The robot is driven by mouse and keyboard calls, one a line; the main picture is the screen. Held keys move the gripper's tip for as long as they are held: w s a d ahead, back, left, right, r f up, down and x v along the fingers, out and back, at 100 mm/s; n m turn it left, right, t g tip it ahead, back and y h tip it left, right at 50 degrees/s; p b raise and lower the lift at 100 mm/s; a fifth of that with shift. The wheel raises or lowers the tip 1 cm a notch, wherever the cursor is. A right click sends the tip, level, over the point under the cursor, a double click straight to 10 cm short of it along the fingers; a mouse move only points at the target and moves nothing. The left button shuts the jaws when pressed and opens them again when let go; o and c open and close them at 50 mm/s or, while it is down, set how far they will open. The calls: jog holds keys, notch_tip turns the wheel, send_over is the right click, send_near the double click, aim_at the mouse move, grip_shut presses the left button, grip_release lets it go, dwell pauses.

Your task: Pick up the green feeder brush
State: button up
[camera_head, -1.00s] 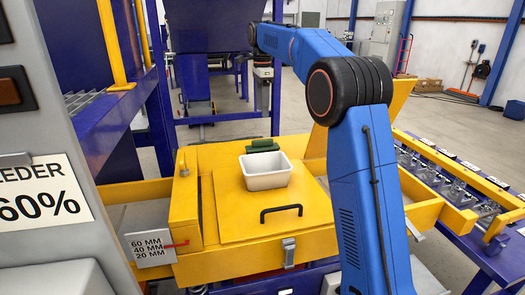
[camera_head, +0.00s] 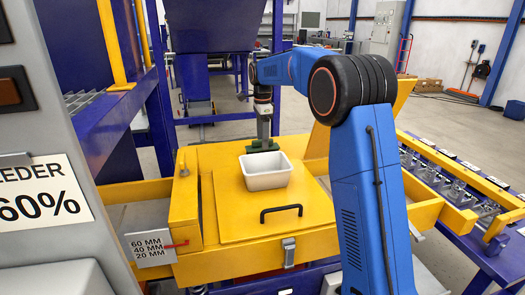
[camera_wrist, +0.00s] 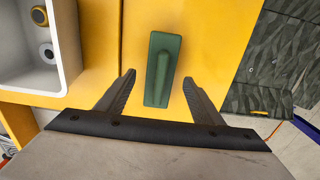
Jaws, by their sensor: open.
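The green feeder brush (camera_wrist: 161,72) lies on the yellow cover, its long side running between my fingers in the wrist view. My gripper (camera_wrist: 158,82) is open, with one finger on each side of the brush's near end and a gap visible on both sides. In the head view the brush (camera_head: 250,150) sits just behind the white tray, partly covered by my gripper (camera_head: 263,143), which points down over it. Height above the brush is hard to tell.
The white tray (camera_head: 267,180) stands on the yellow cover (camera_head: 230,222) close to the brush; round parts lie in it in the wrist view. A black handle (camera_head: 281,211) is in front. A dark patterned belt (camera_wrist: 283,55) lies beyond the cover's edge.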

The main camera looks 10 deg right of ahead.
jog(key=shift+f, duration=0.85)
jog(key=c, duration=1.2)
jog(key=shift+r, duration=0.15)
notch_tip(320, 180, up, 10)
jog(key=shift+f, duration=0.1)
